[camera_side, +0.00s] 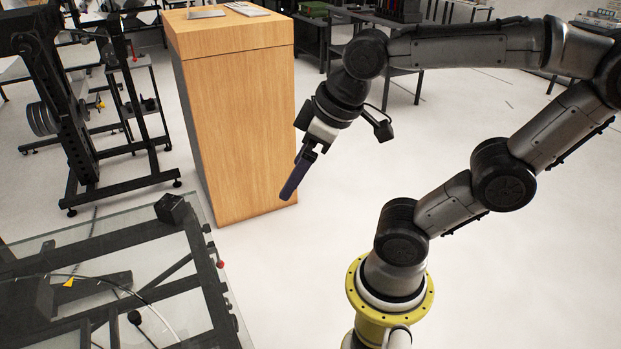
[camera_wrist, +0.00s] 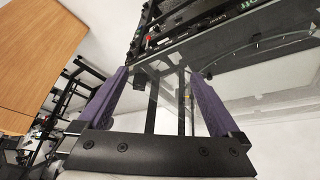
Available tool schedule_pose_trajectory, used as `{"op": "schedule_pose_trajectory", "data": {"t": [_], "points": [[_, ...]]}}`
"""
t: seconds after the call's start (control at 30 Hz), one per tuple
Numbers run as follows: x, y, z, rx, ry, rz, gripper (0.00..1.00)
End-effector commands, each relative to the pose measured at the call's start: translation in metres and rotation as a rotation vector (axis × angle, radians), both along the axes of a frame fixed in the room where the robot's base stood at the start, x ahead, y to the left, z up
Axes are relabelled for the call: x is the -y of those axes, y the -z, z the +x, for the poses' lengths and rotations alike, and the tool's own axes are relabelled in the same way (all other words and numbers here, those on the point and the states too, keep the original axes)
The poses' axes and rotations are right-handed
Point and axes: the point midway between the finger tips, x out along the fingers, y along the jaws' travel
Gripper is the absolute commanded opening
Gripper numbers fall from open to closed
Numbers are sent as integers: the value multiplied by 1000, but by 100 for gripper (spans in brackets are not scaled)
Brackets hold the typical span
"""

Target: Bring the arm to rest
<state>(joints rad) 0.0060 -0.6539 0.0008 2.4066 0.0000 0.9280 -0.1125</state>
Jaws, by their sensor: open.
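My gripper (camera_side: 291,187) hangs in free space in the side view, tilted down and to the left, between the wooden cabinet and my arm's base. Its purple fingers overlap in this view, so the gap does not show there. In the wrist view the two purple fingers of my gripper (camera_wrist: 158,92) stand apart with nothing between them. The gripper is open and empty and touches nothing that I can see. My arm is raised and bent above its yellow base ring.
A tall wooden cabinet (camera_side: 240,130) stands behind and left of the gripper. A glass-topped black frame (camera_side: 205,285) is at lower left; the glass also shows in the wrist view (camera_wrist: 255,100). A black rack (camera_side: 65,110) stands at far left. The floor below the gripper is clear.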

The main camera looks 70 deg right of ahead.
Motion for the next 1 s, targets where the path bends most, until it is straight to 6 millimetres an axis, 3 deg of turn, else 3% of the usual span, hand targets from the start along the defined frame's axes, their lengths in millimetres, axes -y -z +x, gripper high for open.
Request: {"op": "schedule_pose_trajectory", "data": {"t": [0.1,0.2,0.7,0.83,1.0], "points": [[-1,12,-17,25,66,36,100],[-1,17,-22,32,91,50,100],[-5,17,-25,18,117,84,100],[-21,-5,-17,37,152,186,100],[-43,-29,14,-22,223,339,100]]}}
